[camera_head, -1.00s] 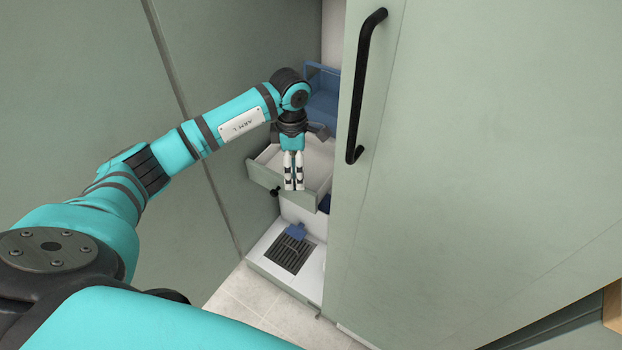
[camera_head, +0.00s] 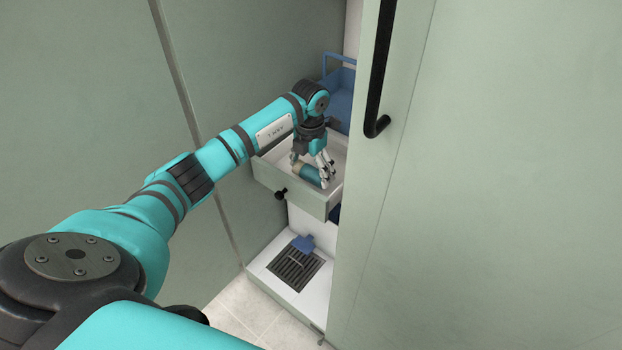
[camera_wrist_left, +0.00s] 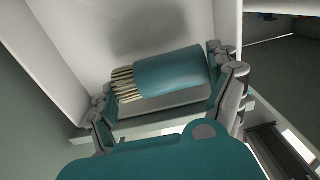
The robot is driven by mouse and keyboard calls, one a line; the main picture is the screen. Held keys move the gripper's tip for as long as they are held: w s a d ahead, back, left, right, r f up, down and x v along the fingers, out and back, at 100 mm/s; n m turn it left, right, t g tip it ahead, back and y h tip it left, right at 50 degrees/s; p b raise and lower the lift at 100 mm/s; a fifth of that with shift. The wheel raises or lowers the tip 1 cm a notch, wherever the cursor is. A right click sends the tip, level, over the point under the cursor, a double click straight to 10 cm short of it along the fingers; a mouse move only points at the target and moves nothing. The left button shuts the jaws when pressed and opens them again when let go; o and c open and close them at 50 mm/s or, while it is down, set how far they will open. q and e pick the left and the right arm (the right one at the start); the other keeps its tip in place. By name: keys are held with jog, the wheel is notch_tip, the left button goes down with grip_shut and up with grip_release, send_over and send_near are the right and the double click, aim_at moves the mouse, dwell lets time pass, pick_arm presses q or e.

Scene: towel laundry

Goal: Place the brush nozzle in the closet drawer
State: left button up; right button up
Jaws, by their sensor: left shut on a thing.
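The brush nozzle (camera_head: 310,175), a teal cylinder with pale bristles at one end, is at my left gripper (camera_head: 314,167), inside the open closet drawer (camera_head: 296,196). In the left wrist view the nozzle (camera_wrist_left: 172,73) lies lengthwise between the two fingers, bristles to the left, over the white drawer floor (camera_wrist_left: 130,25). The left gripper is shut on it. Whether the nozzle touches the drawer floor is unclear. The drawer is pale with a black knob, and the closet door hides its right side. My right gripper is not in view.
The closet door (camera_head: 490,180) with a black handle (camera_head: 381,75) stands close on the right. A blue container (camera_head: 340,98) is behind the drawer. Below is a white base (camera_head: 263,272) with a dark grille (camera_head: 296,267) and a blue piece (camera_head: 303,243).

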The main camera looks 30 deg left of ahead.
aim_at(311, 178)
pick_arm(q)
notch_tip(311, 178, down, 4)
jog(key=shift+r, duration=0.35)
jog(key=o, duration=0.9)
